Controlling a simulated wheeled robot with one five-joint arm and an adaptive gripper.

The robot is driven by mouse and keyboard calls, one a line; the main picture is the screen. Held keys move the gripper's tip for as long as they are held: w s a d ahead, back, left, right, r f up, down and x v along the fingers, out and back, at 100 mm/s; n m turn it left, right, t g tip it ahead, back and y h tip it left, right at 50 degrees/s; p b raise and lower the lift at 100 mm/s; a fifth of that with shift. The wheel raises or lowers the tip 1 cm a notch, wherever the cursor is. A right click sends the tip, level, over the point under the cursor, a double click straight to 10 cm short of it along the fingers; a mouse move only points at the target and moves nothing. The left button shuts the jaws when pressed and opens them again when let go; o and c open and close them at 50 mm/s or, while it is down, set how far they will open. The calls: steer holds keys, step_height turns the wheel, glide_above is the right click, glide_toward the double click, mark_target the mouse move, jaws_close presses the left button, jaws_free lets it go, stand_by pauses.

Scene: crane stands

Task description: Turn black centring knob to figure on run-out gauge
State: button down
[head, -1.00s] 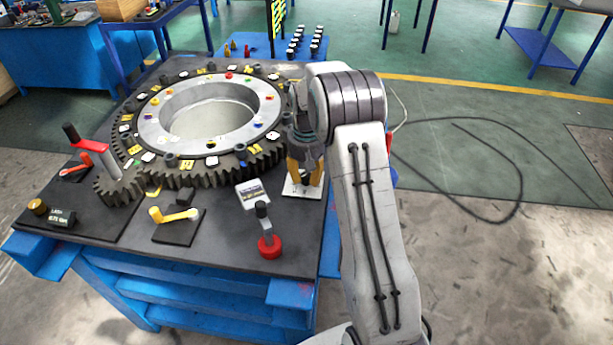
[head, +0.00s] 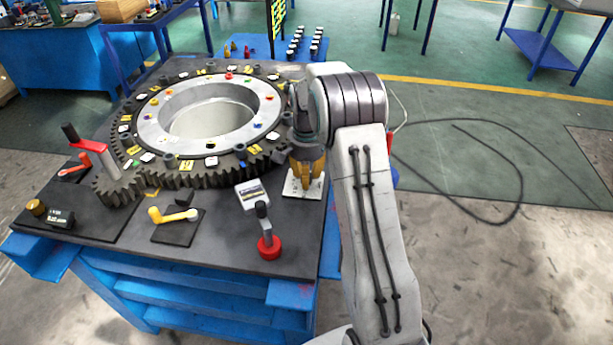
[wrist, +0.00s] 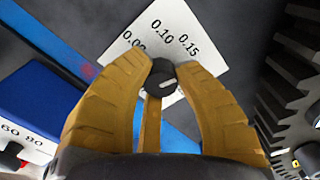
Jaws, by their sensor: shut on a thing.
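My gripper (head: 304,188) points down at the right edge of the black bench top, over a white dial plate (head: 290,190). In the wrist view its yellow fingers (wrist: 163,72) are shut on the black centring knob (wrist: 160,80), which has a pale mark on its top. The plate (wrist: 207,45) shows printed figures including 0.10 and 0.15; another at its left is partly hidden. In the head view the fingers hide most of the knob.
A large toothed ring (head: 185,180) fills the bench's middle, close left of my gripper.

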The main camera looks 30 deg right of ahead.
steer(key=m, duration=0.5)
steer(key=shift+f+m, duration=0.1)
steer(key=shift+m, duration=0.6)
steer(key=c, duration=0.9)
jaws_free()
steer(key=shift+r, duration=0.2)
step_height(320, 180, up, 12)
steer(key=shift+f, duration=0.15)
